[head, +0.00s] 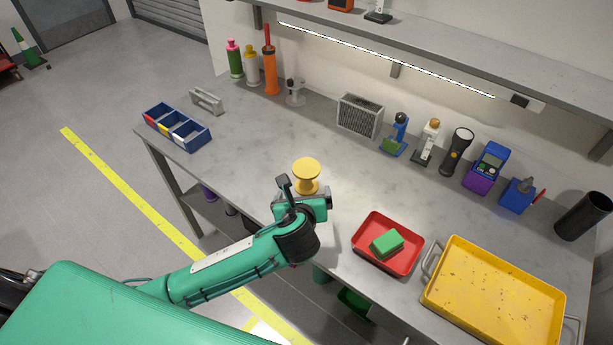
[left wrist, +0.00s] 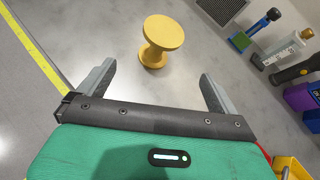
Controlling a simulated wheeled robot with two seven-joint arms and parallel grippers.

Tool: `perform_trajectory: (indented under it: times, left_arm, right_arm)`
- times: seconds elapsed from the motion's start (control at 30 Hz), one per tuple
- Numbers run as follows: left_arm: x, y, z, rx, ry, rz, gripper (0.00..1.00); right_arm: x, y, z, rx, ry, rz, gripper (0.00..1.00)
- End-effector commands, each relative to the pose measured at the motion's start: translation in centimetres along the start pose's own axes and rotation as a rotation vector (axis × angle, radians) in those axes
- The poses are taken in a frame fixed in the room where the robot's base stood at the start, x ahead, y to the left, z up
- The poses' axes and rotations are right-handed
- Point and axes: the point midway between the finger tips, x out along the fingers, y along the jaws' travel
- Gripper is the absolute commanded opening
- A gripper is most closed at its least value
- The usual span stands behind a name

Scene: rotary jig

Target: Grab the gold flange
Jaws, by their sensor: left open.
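The gold flange (head: 306,171) is a yellow spool shape with a wide round top, a narrow neck and a round foot. It stands upright on the grey workbench in the head view, just beyond my left gripper (head: 305,190). In the left wrist view the flange (left wrist: 163,34) is ahead of the left gripper (left wrist: 157,82), whose two fingers are spread apart with nothing between them. The flange lies beyond the fingertips, apart from them. My arm hides part of the bench around the flange's base in the head view. My right gripper is not seen.
A red tray (head: 363,259) with a green block (head: 387,243) lies right of the gripper, beside a yellow tray (head: 490,300). A blue bin (head: 178,127) is at the left edge. Bottles, tools and a grey vent box (head: 359,117) line the back. The middle bench is clear.

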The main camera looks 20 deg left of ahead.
Motion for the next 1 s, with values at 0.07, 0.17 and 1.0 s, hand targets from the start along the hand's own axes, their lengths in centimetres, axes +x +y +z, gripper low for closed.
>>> perform_trajectory:
  times: [0.07, 0.17, 1.0]
  left_arm:
    - [0.2, -0.4, 1.0, 0.096, -0.037, -0.004, 0.97]
    - [0.5, -0.6, 1.5, 0.165, -0.059, -0.005, 0.97]
    - [10.5, -0.6, 2.2, 0.184, -0.063, -0.002, 0.97]
  right_arm:
    - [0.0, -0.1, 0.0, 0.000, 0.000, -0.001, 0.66]
    - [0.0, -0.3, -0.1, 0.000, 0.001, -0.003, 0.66]
    - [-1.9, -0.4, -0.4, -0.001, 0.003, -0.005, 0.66]
